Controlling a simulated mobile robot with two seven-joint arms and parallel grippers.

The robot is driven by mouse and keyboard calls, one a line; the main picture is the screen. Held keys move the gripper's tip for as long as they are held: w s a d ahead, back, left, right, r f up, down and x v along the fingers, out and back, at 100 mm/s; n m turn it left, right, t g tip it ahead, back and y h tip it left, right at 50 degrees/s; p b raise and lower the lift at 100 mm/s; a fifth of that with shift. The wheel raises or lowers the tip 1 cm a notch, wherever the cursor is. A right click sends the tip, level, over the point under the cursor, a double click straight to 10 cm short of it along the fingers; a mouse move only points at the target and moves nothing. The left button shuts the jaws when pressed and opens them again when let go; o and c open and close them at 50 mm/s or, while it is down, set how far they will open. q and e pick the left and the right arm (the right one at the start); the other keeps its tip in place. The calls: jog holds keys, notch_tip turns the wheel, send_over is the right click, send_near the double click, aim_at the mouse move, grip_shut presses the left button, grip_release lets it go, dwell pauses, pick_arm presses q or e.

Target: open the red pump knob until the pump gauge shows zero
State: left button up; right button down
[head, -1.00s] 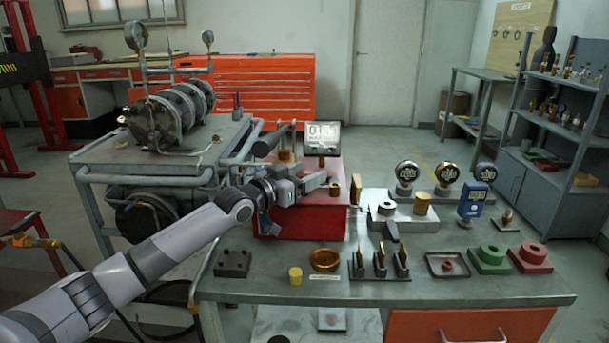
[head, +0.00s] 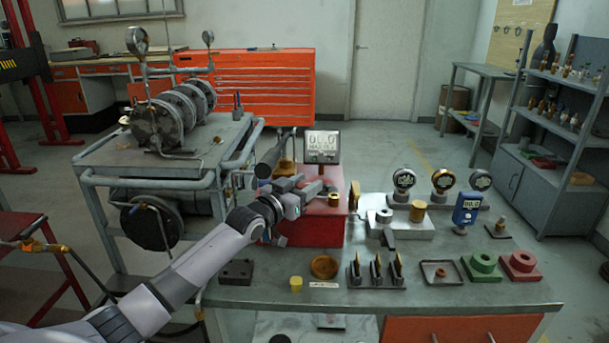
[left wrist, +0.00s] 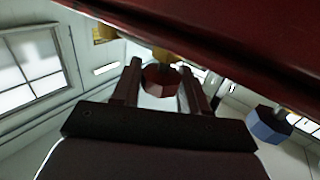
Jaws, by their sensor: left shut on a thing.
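The red pump (head: 325,228) is a red box on the workbench. Its gauge (head: 322,147) stands on top as a dark-framed display, and its large digits look like 00.0. My left gripper (head: 303,190) is at the pump's near upper side and hides the knob in the head view. In the left wrist view, the dark red faceted knob (left wrist: 160,80) sits between the two fingers of my left gripper (left wrist: 158,88), which is shut on it. A blue knob (left wrist: 268,125) is apart to the right there. My right gripper is not in view.
Brass fittings and a grey block stand right of the pump, with round gauges (head: 404,181) and a blue meter (head: 467,208) beyond. A small yellow piece (head: 296,284), a brass dish (head: 325,266) and a stand of upright plates (head: 376,272) lie in front.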

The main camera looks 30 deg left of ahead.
aim_at(300, 188)
pick_arm(q)
jog(key=shift+r, duration=0.15)
jog(key=o, duration=1)
jog(key=shift+c, duration=0.2)
jog(key=shift+s, duration=0.1)
jog(key=shift+s+a, duration=0.1)
jog(key=shift+s, duration=3.4)
